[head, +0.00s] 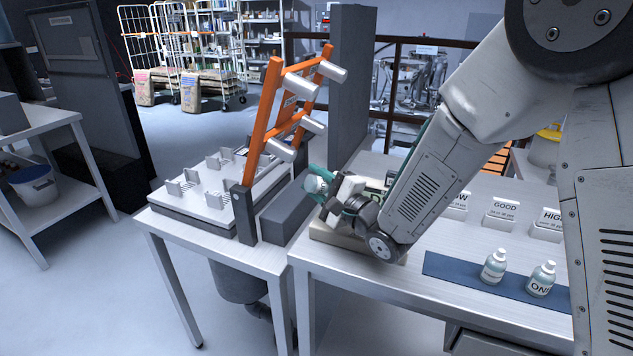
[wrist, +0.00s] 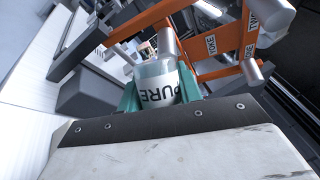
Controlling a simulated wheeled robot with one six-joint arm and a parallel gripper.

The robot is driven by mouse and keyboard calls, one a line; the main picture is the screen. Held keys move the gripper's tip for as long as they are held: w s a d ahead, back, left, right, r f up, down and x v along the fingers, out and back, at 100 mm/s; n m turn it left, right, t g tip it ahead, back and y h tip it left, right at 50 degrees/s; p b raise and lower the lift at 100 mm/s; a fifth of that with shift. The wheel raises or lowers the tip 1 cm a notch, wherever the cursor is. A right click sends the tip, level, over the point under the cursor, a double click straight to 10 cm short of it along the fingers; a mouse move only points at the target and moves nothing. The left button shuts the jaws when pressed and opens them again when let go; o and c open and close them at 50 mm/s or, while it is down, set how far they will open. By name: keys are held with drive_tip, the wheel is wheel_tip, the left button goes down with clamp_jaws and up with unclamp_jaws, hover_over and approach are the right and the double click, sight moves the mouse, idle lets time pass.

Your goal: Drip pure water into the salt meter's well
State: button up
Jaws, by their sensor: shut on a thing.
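My gripper (head: 322,186) is shut on a small white bottle (head: 314,184), which is tipped over rather than upright. In the wrist view the bottle (wrist: 158,85) reads PURE and sits between the teal fingers of my gripper (wrist: 160,94). A low beige box (head: 345,238), seemingly the salt meter, stands on the right table beneath my gripper. Part of a green display (head: 389,180) shows behind my wrist. The meter's well is hidden by my arm, so I cannot tell whether the bottle's tip is over it. No drop is visible.
Two bottles (head: 494,267) (head: 541,279) stand on a blue mat (head: 450,268) at the right table's front. Cards reading GOOD (head: 503,210) and HIGH (head: 548,221) stand behind.

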drive_tip(key=n, duration=0.1)
drive_tip(key=r+n+g, duration=0.1)
drive_tip(key=n, duration=0.1)
drive_tip(key=n+h, duration=0.1)
drive_tip(key=shift+r+n+g, duration=0.3)
drive_tip(key=shift+n+g, duration=0.1)
drive_tip(key=n+h, duration=0.1)
drive_tip(key=n, duration=0.1)
drive_tip(key=r+n+h, duration=0.1)
drive_tip(key=n, duration=0.1)
drive_tip(key=shift+n+g, duration=0.3)
drive_tip(key=shift+n, duration=0.1)
drive_tip(key=n+h, duration=0.1)
drive_tip(key=n, duration=0.1)
drive_tip(key=r+n+h, duration=0.1)
drive_tip(key=n, duration=0.1)
drive_tip(key=shift+r, duration=0.1)
drive_tip(key=n+h, duration=0.1)
drive_tip(key=n, duration=0.1)
drive_tip(key=r+n+t+h, duration=0.1)
drive_tip(key=n+h, duration=0.1)
drive_tip(key=shift+r+h, duration=0.15)
drive_tip(key=shift+h, duration=0.15)
